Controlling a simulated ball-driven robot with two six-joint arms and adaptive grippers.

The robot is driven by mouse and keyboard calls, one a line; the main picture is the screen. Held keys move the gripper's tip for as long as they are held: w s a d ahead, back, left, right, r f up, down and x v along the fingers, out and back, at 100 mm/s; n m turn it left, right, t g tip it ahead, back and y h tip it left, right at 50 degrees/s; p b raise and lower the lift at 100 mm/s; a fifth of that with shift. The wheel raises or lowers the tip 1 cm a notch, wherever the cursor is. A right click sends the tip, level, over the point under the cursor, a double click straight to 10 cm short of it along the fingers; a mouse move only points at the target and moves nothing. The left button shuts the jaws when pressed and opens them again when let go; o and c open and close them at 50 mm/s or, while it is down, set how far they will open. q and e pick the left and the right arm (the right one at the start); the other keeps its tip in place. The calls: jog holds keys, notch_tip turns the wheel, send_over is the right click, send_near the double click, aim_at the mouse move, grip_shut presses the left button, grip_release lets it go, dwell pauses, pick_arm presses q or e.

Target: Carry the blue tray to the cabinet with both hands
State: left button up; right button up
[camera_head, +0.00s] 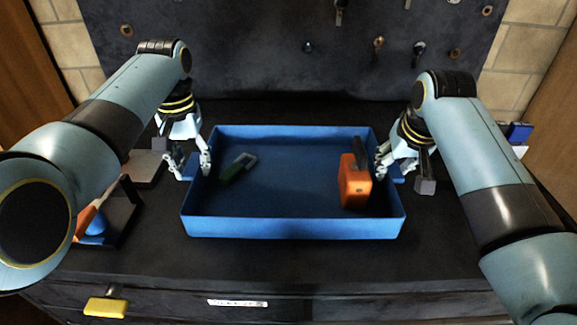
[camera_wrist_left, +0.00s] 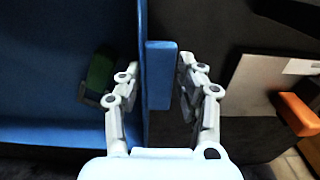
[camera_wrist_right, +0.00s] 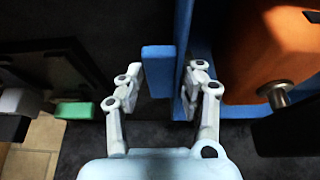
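The blue tray (camera_head: 290,228) lies flat on the dark worktop, with a grip tab on each short side. A green object with a grey loop (camera_head: 236,168) and an orange block-like object with a dark top (camera_head: 354,184) are inside it. My left gripper (camera_head: 190,163) is at the tray's left side. In the left wrist view its open fingers straddle the wall and the blue tab (camera_wrist_left: 160,75). My right gripper (camera_head: 392,166) is at the right side. In the right wrist view its open fingers stand around the other tab (camera_wrist_right: 157,70). Finger contact is unclear. No cabinet is identifiable.
The dark worktop (camera_head: 290,265) is clear in front of the tray. A dark holder with orange and blue parts (camera_head: 112,218) stands left, near a grey flat piece (camera_head: 146,167). A dark pegboard (camera_head: 285,50) rises behind. A drawer with a yellow handle (camera_head: 106,307) is below.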

pick_arm(q)
jog(key=o, duration=0.3)
jog(key=shift+r, duration=0.15)
pick_arm(e)
jog(key=o, duration=0.3)
jog(key=shift+r, duration=0.1)
pick_arm(q)
jog(key=shift+o, duration=0.2)
pick_arm(e)
jog(key=shift+a, duration=0.1)
pick_arm(q)
jog(key=shift+d, duration=0.1)
pick_arm(e)
jog(key=shift+s+r, duration=0.1)
pick_arm(q)
notch_tip(320, 180, up, 12)
pick_arm(e)
jog(key=v, duration=1.1)
jog(key=shift+s+r, duration=0.1)
jog(key=shift+r, duration=0.3)
jog(key=shift+f, duration=0.1)
